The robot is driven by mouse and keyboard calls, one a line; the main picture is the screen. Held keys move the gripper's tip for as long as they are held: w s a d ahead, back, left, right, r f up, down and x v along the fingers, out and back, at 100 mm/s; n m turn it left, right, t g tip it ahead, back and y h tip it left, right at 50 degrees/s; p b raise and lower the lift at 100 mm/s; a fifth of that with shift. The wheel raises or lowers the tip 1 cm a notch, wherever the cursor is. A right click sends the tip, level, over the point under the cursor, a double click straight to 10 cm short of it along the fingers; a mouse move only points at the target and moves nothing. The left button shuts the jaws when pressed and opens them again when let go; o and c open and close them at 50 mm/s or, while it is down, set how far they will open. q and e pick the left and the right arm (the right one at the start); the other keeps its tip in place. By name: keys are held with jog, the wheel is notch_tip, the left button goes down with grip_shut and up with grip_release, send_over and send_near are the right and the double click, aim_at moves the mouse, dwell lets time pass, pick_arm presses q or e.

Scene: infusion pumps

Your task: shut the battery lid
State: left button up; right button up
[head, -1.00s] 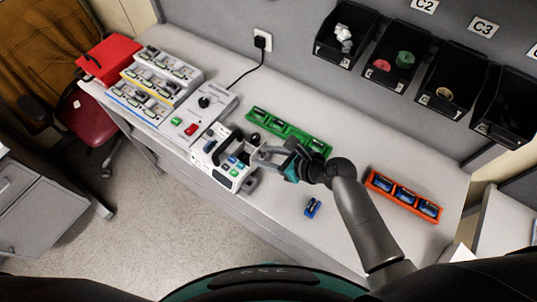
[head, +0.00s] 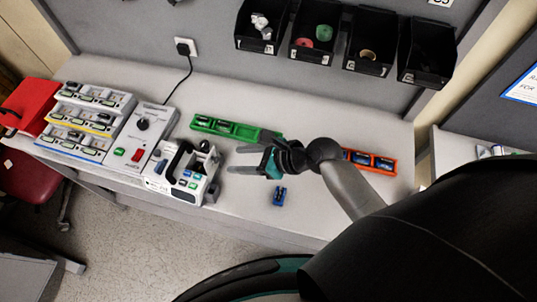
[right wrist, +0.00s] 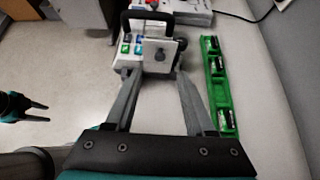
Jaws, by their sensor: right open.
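The white infusion pump (head: 160,184) with its dark handle stands near the table's front edge. In the right wrist view, the pump (right wrist: 130,28) shows a light square flap with a dark knob (right wrist: 158,56), probably the battery lid, on its near side. How far the lid stands open I cannot tell. My right gripper (head: 231,161) is open and empty, just right of the pump; its fingers (right wrist: 150,78) point at the lid side. My left gripper (right wrist: 38,110) shows only at the left edge of the right wrist view, with its fingers apart.
A green tray (head: 237,129) stands behind, and an orange tray (head: 385,163) to the right. A grey box with a dial (head: 143,135) stands left of the pump. Black bins (head: 263,28) hang on the wall.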

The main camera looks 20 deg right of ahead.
jog(key=v, duration=0.8)
jog(key=shift+r, duration=0.2)
jog(key=shift+d, duration=0.1)
